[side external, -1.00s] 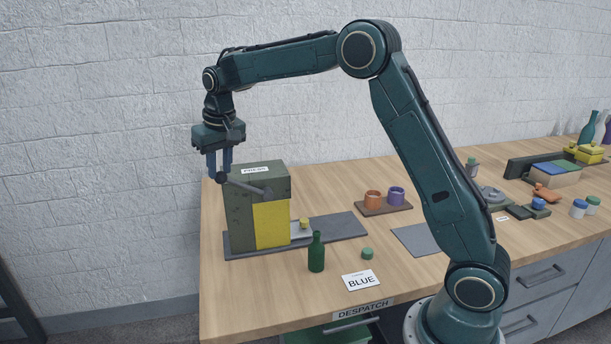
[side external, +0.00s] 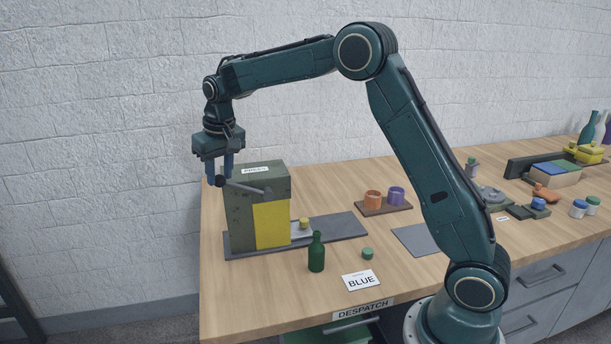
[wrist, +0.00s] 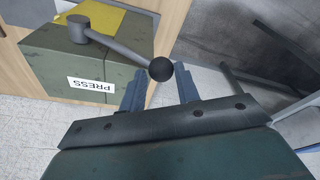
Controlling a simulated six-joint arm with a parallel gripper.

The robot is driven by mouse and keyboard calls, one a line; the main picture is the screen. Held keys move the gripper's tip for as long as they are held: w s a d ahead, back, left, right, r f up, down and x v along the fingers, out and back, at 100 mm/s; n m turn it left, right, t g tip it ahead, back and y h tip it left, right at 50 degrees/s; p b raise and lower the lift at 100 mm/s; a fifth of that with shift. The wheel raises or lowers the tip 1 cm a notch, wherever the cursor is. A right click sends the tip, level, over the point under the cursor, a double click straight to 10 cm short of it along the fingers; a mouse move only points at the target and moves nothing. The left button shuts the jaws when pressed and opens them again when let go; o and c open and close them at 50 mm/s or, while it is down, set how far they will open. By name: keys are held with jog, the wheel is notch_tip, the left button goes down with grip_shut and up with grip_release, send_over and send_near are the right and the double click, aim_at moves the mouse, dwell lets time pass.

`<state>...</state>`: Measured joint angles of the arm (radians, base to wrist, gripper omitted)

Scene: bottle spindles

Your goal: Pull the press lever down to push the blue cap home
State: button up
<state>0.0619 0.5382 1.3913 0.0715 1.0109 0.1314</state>
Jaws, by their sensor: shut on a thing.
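The press (side external: 238,220) is a dark green box with a yellow front panel, standing on a grey base plate (side external: 345,227). It also shows in the wrist view (wrist: 85,62). Its grey lever (side external: 248,188) runs from the side of the box out to a black ball knob (wrist: 160,70). My gripper (side external: 219,178) points down beside the press and is shut on the knob, which sits between the fingertips in the wrist view. The lever slopes slightly up towards the knob. The blue cap cannot be made out at the press.
A green bottle (side external: 316,252) and a small green cap (side external: 367,253) stand in front of the press, near a BLUE card (side external: 361,281). A small yellow piece (side external: 303,223) sits beside the press.

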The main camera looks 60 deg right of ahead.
jog(key=shift+s+d+f, duration=0.1)
jog(key=shift+d+f, duration=0.1)
jog(key=shift+f, duration=0.35)
jog(key=shift+d+f, duration=0.1)
